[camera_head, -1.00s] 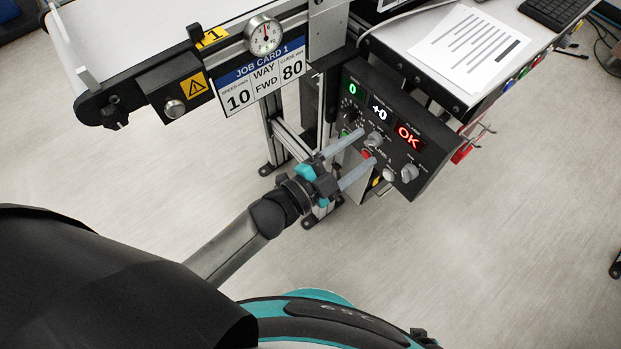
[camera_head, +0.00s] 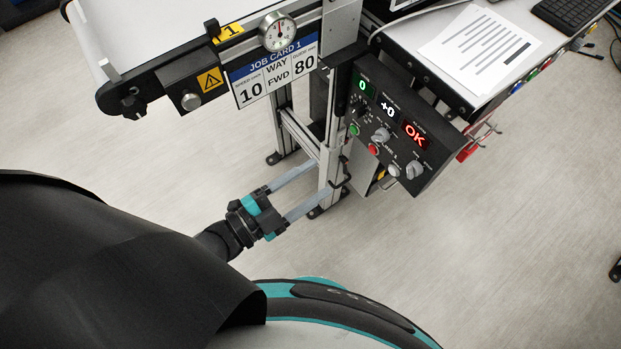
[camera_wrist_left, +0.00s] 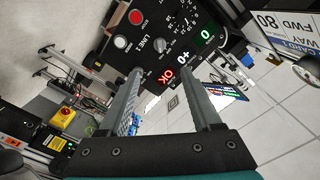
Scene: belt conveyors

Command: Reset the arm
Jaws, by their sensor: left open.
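My left gripper (camera_head: 301,189) is open and empty, in front of the conveyor's post and below left of the control panel (camera_head: 398,138). Its two long grey fingers point up and right, apart from the panel's knobs and buttons. In the left wrist view, the open fingers (camera_wrist_left: 163,73) frame part of the panel (camera_wrist_left: 165,40), with the red OK display near their tips. The panel shows 0, +0 and OK in the head view. My right gripper is out of view.
The conveyor (camera_head: 150,35) with a job card (camera_head: 275,75) and a round dial (camera_head: 278,32) is at upper left. A desk with a paper sheet (camera_head: 478,48) and keyboard (camera_head: 568,14) is at upper right.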

